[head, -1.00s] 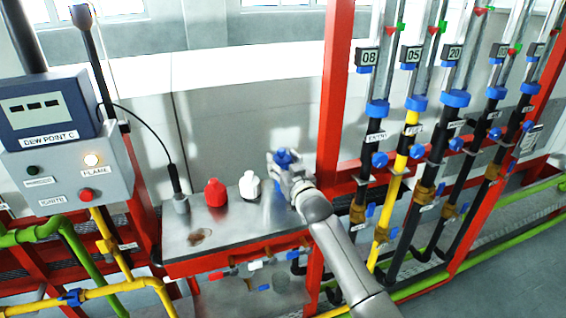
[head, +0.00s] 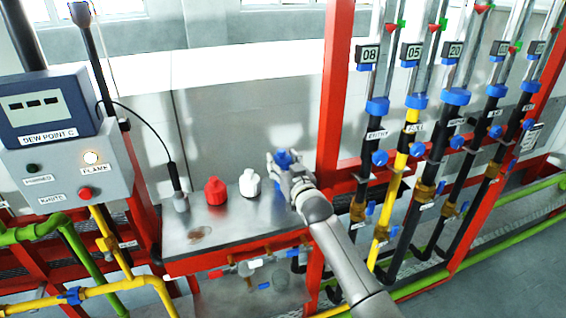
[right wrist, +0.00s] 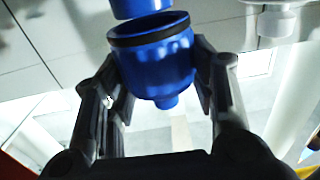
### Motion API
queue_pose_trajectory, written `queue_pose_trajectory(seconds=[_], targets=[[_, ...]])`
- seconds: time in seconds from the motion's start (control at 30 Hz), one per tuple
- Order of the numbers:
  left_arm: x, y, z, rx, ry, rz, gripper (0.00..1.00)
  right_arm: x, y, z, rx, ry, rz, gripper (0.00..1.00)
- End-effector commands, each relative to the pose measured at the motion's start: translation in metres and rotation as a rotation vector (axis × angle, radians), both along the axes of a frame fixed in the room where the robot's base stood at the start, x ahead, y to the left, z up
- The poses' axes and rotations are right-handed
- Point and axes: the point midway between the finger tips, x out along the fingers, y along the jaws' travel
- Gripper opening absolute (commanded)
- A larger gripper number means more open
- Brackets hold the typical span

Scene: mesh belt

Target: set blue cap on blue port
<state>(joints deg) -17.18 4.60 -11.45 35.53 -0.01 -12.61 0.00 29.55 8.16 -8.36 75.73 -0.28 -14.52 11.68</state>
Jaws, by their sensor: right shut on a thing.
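The blue cap (head: 283,158) is held in my right gripper (head: 281,165) above the right end of the metal shelf (head: 232,226). In the right wrist view the blue cap (right wrist: 157,62) sits between the two dark fingers, its black-rimmed end and narrow nub showing. A blue round piece (right wrist: 141,7), which looks like the blue port, lines up close to the rimmed end. My left gripper is not in view.
A white cap (head: 249,184) and a red cap (head: 215,191) stand upright on the shelf left of my gripper. A red post (head: 333,95) rises just right of it, with black and yellow pipes beyond. A control box (head: 65,160) is at the left.

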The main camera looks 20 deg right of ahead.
Motion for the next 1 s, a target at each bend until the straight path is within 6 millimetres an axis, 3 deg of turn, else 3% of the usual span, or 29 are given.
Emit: queue_pose_trajectory(seconds=[0.27, 1.0], targets=[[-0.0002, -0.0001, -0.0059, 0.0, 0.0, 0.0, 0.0, 0.0, 0.0, -0.0083, 0.0, 0.0, 0.0, 0.28], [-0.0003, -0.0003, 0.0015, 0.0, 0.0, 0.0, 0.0, 0.0, 0.0001, -0.0021, 0.0, 0.0, 0.0, 0.28]])
